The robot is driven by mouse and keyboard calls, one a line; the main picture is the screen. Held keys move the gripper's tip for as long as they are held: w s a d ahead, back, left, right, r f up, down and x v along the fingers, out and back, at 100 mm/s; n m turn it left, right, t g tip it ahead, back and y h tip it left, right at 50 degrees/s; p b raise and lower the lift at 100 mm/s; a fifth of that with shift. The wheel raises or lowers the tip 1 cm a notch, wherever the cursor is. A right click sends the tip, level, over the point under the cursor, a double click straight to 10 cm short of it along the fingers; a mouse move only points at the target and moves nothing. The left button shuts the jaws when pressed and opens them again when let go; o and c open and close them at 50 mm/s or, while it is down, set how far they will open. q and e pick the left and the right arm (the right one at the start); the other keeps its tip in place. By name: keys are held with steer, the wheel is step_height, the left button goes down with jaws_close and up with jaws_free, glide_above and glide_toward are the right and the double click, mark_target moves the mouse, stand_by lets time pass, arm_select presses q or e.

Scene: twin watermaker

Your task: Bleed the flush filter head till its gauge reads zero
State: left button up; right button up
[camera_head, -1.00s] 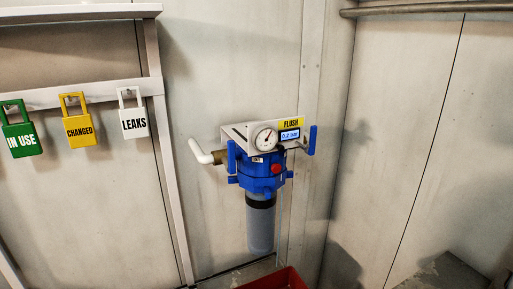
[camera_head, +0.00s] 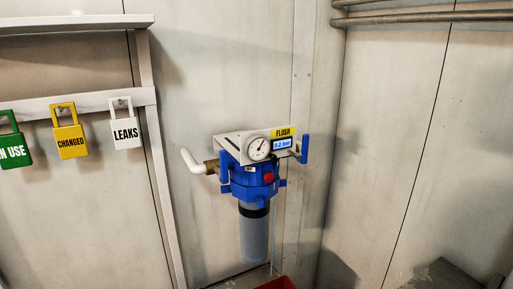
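The flush filter head (camera_head: 255,178) is a blue housing on a white wall bracket, with a yellow FLUSH label (camera_head: 283,132). Its round white gauge (camera_head: 258,149) has a dark needle; the exact reading is too small to tell. A small digital display (camera_head: 283,144) beside it appears to read 0.2 bar. A red button (camera_head: 268,177) sits on the front of the head. Blue handles stand at its left (camera_head: 226,168) and right (camera_head: 304,149). A grey filter bowl (camera_head: 254,235) hangs below. Neither of my grippers is in view.
Green IN USE (camera_head: 12,150), yellow CHANGED (camera_head: 70,141) and white LEAKS (camera_head: 125,133) padlock-shaped tags hang on a rail at left. A white pipe (camera_head: 190,160) enters the head from the left. A red container (camera_head: 277,284) shows at the bottom edge.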

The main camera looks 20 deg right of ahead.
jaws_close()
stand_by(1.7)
